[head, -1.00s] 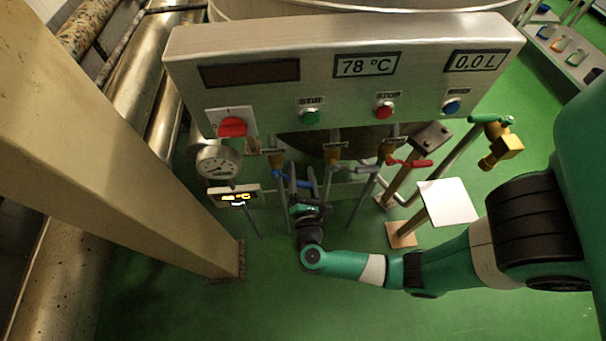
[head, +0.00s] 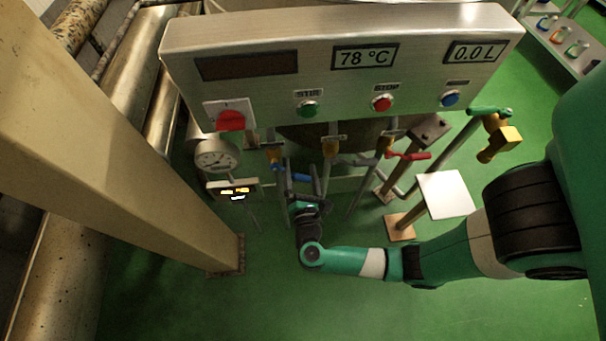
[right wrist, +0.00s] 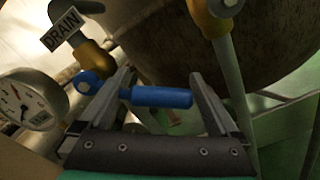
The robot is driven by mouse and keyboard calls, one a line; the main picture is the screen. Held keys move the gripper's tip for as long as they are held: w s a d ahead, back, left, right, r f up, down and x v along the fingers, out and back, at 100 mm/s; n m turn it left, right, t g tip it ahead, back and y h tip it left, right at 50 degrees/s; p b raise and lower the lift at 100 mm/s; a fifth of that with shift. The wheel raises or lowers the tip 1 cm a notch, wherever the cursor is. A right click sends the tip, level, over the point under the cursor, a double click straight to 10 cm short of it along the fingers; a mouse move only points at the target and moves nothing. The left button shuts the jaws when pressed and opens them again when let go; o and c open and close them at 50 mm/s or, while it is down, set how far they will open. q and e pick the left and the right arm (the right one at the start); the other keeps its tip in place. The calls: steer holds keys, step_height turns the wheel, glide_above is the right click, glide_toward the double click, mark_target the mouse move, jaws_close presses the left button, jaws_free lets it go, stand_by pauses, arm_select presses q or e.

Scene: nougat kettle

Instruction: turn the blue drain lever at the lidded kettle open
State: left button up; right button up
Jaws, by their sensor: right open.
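The blue drain lever (right wrist: 160,97) lies between the two open fingers of my right gripper (right wrist: 165,100) in the right wrist view. Its hub sits at a brass valve below a DRAIN label (right wrist: 62,30). In the head view the lever (head: 297,177) shows partly, with my right gripper (head: 305,185) around it from the front. The fingers are apart; I cannot tell whether either touches the lever. The kettle (right wrist: 165,40) shows as a dark curved wall behind the lever. My left gripper is not in view.
A grey-handled valve (head: 333,150) and a red-handled valve (head: 408,155) stand to the right. The control panel (head: 345,80) is above, and a beige post (head: 110,140) stands left. Green floor is clear in front.

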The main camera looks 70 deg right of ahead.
steer(key=p+v, duration=0.1)
steer(key=v, duration=0.9)
steer(key=shift+s+a, duration=0.2)
steer(key=shift+a, duration=0.1)
